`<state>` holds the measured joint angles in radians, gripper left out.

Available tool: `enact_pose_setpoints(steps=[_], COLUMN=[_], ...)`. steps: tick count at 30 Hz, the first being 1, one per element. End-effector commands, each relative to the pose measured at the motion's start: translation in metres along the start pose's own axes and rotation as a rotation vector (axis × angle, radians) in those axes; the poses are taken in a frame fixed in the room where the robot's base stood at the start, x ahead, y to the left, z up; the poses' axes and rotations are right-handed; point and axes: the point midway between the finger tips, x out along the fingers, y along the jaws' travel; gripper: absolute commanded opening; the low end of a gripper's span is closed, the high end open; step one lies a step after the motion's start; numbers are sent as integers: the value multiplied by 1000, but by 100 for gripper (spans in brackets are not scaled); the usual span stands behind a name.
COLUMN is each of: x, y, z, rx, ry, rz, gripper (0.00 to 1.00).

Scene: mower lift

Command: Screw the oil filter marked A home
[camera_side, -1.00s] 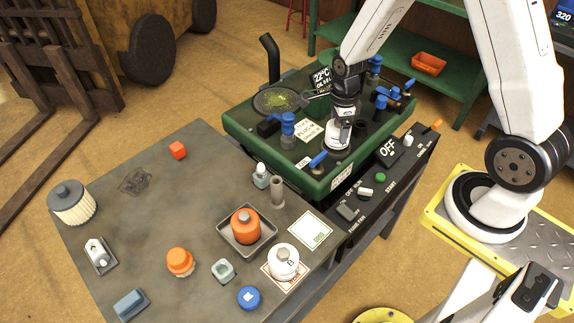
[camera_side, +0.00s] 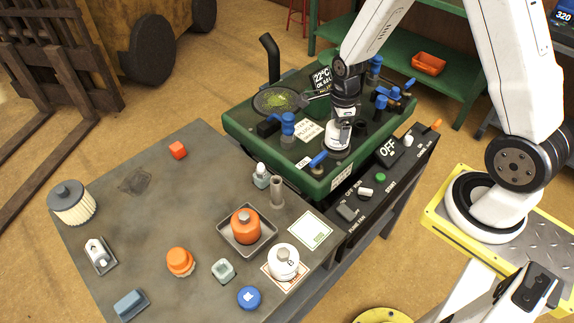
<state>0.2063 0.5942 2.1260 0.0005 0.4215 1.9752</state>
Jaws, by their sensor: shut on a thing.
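A white oil filter (camera_side: 336,138) sits upright at the green machine's top (camera_side: 258,125), near its front right corner. My gripper (camera_side: 341,120) is above it and shut on its upper end. The gripper hides the filter's top, and no letter A can be read on it. Whether the filter's base touches its seat cannot be told. A second white filter (camera_side: 283,264), with a mark that looks like B, stands on a card on the grey table (camera_side: 130,230).
Blue valves (camera_side: 287,128) and a blue lever (camera_side: 318,159) stand close to the held filter. A black control panel (camera_side: 372,192) lies in front. The table bears an orange canister (camera_side: 245,223) in a tray, a ribbed filter (camera_side: 72,203) and several small parts.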

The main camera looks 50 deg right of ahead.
Motion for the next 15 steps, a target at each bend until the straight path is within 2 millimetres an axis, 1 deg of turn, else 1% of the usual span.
enact_pose_setpoints(steps=[5,15], x=[2,13], y=[0,0], z=[0,0], rx=[0,0], ry=[0,0], rz=[0,0], gripper=[17,17])
